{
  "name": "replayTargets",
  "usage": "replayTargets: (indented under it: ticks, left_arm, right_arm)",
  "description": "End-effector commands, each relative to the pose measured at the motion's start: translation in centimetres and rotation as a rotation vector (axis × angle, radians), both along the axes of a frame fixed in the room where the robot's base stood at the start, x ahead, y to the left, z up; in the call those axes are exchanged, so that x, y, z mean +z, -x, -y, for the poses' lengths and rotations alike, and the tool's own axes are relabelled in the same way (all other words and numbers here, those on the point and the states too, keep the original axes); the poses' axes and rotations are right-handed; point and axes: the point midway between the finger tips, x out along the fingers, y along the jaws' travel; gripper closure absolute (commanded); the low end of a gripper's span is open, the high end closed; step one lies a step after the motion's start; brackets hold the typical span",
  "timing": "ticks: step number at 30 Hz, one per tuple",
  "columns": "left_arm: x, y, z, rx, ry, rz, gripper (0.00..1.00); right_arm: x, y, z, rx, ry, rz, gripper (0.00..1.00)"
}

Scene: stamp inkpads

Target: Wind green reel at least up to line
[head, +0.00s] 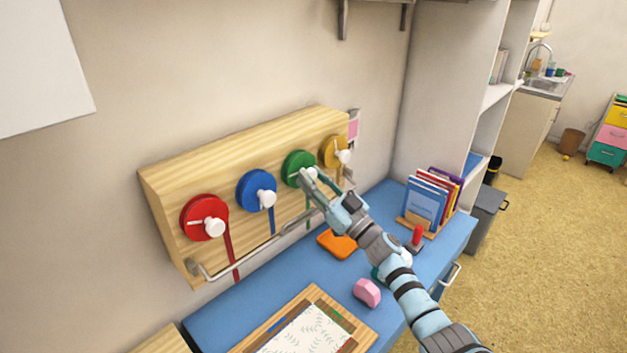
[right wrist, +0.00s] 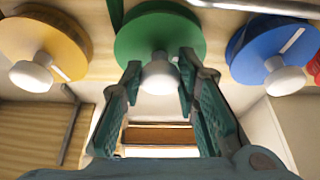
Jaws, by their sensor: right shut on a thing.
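The green reel (head: 293,163) is the third from the left on a wooden board (head: 245,152); it is also in the right wrist view (right wrist: 145,33). Its green ribbon (head: 308,208) hangs below it, partly hidden by my right arm. My right gripper (head: 310,178) is at the reel's front. In the right wrist view its two fingers are on either side of the white knob (right wrist: 160,76) and shut on it. I cannot make out the line for the ribbon. My left gripper is not in view.
Red (head: 196,220), blue (head: 250,187) and yellow (head: 329,150) reels flank the green one. A metal rail (head: 245,258) runs along the board's front. On the blue desk (head: 215,325) are an orange pad (head: 337,244), a pink block (head: 367,292), books (head: 424,203) and a framed sheet (head: 305,332).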

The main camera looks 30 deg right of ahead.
Motion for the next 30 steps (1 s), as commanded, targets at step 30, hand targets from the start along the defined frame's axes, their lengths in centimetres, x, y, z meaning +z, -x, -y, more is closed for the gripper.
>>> replayTargets:
  ticks: [30]
  left_arm:
    - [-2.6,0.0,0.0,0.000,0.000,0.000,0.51]
  right_arm:
    - [0.1,-0.2,0.6,-0.001,0.752,0.262,0.99]
